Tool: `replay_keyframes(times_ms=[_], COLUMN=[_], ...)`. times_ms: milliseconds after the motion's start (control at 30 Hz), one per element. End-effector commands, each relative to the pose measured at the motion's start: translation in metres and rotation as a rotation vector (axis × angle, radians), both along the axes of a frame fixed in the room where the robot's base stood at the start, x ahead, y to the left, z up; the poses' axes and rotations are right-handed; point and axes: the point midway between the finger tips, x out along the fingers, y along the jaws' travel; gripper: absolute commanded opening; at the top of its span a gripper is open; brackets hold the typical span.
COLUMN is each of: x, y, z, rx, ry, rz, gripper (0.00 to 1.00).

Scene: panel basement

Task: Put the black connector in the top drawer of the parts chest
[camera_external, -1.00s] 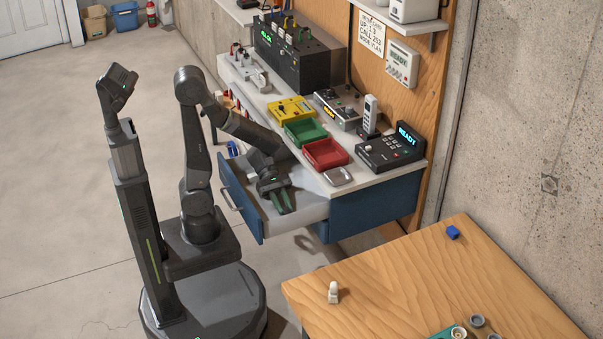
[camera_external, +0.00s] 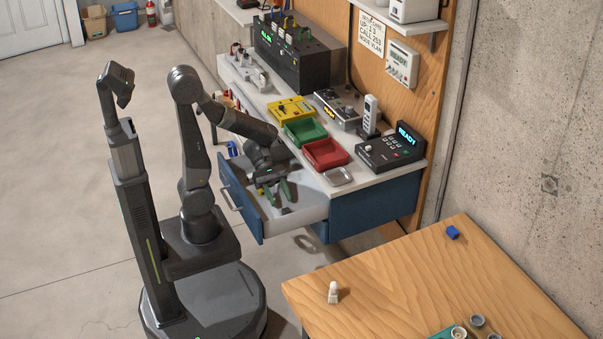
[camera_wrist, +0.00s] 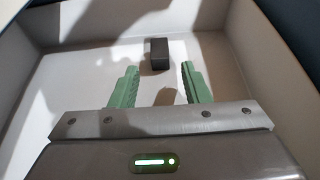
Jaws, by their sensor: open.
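The top drawer (camera_external: 314,212) of the blue parts chest (camera_external: 375,208) stands pulled open. The black connector (camera_wrist: 158,54) lies on the drawer's pale floor in the wrist view, as a small dark block. It also shows as a small dark spot in the outside view (camera_external: 286,211). My gripper (camera_external: 281,195) is over the drawer with its green fingers pointing down. In the wrist view my gripper (camera_wrist: 158,80) is open and empty, with the connector apart from it, just beyond the fingertips.
A red bin (camera_external: 325,154), a green bin (camera_external: 306,132) and a metal dish (camera_external: 338,177) stand on the chest top. The wooden table (camera_external: 420,290) at front right bears a white piece (camera_external: 333,293) and a blue block (camera_external: 453,232). Drawer walls surround my fingers.

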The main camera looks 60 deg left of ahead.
Motion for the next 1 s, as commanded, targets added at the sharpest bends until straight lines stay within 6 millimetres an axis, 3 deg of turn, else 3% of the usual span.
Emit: replay_keyframes(times_ms=[500, 1000], x=[0.001, 0.0], y=[0.065, 0.078], z=[0.028, 0.032], rx=[0.0, 0.0], ry=[-0.002, -0.001], rz=[0.002, -0.001], gripper=[0.42, 0.42])
